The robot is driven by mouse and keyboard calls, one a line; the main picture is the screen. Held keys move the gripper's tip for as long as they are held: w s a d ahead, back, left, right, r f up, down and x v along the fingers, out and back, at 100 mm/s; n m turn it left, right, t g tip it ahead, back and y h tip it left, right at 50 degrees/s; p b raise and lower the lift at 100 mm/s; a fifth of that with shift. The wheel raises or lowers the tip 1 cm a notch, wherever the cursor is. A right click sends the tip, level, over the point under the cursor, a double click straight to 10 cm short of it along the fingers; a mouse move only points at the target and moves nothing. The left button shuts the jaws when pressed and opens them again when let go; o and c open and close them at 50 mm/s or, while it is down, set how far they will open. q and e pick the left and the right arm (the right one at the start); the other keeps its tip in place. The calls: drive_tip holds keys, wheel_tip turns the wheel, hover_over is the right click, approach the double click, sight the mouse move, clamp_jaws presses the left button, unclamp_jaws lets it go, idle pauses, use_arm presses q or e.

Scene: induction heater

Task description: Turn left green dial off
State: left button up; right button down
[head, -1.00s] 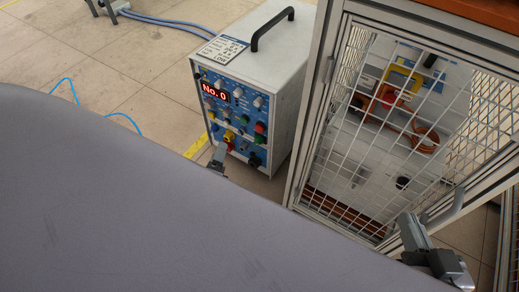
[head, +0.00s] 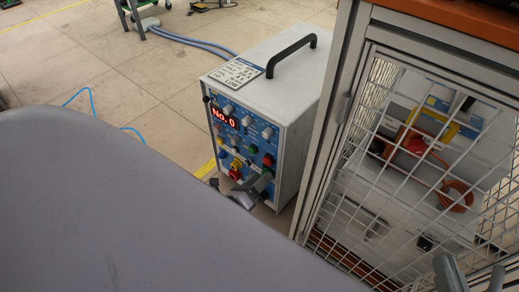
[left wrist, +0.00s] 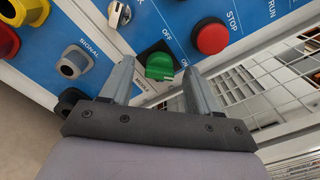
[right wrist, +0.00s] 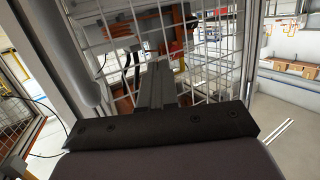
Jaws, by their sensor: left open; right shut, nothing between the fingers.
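The green dial (left wrist: 160,66) sits on a black square plate on the blue panel, with OFF and ON printed beside it. In the left wrist view it lies between the two fingers of my left gripper (left wrist: 157,70), which is open. I cannot tell whether the fingers touch it. In the head view my left gripper (head: 243,184) is at the lower front of the heater box (head: 285,95), largely covering the dial area. My right gripper (right wrist: 158,82) is shut and empty in front of a wire-mesh door; part of it shows at the head view's lower right (head: 470,274).
A red STOP button (left wrist: 211,36) is close to the dial's upper right. The mesh-fronted cabinet (head: 345,105) stands close at the heater's right. Floor at the heater's left is open.

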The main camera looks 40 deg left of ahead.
use_arm(q)
drive_tip(key=shift+w, duration=0.2)
drive_tip(key=c, duration=1)
drive_tip(key=shift+c, duration=0.2)
drive_tip(key=shift+n, duration=0.5)
drive_tip(key=n, duration=1.6)
drive_tip(key=shift+f+n, duration=0.2)
drive_tip(key=shift+n, duration=0.5)
